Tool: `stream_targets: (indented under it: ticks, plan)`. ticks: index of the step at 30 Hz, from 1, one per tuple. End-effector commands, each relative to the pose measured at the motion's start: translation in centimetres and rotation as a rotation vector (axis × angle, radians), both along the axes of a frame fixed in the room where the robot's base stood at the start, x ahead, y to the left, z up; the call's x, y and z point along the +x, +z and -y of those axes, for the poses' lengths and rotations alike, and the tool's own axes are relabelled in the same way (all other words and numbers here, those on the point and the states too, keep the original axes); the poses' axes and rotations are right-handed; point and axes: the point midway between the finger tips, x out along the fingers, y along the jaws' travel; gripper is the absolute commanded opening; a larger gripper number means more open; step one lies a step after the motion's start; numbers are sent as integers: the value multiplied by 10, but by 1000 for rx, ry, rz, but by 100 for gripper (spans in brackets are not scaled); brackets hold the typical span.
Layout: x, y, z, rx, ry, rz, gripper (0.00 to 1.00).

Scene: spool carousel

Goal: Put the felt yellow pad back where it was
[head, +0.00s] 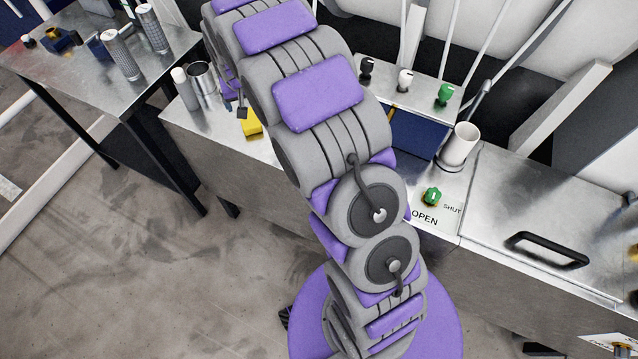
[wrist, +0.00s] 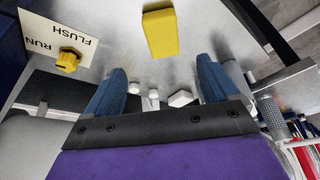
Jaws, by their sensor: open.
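The yellow pad (head: 250,122) lies on the metal bench (head: 277,158), just left of my arm, in the head view; my arm may cover part of it. It also shows in the wrist view (wrist: 160,33) as a plain yellow block on the shiny metal, beyond my fingertips. My gripper (wrist: 160,82) has its two blue fingers spread wide, with no pad between them. The pad lies ahead of the gap, apart from both fingers. In the head view my gripper is mostly hidden behind my arm.
A metal cup (head: 203,78) and a grey cylinder (head: 185,90) stand left of the pad. A yellow knob (wrist: 67,60) sits by a FLUSH/RUN label. Right of my arm are a white cup (head: 460,145), a green knob (head: 432,196) and a black handle (head: 547,250).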

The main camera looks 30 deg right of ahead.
Motion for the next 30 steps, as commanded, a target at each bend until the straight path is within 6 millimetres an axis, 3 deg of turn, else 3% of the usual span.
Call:
stream_targets:
  ticks: [5, 10, 18, 30]
  plan:
    - [-47, 36, 6, -7, 4, -47, 88]
    - [-117, 69, 12, -10, 15, -131, 88]
    - [-235, 107, 15, 0, 47, -260, 88]
    - [-411, 126, 9, 32, 119, -443, 88]
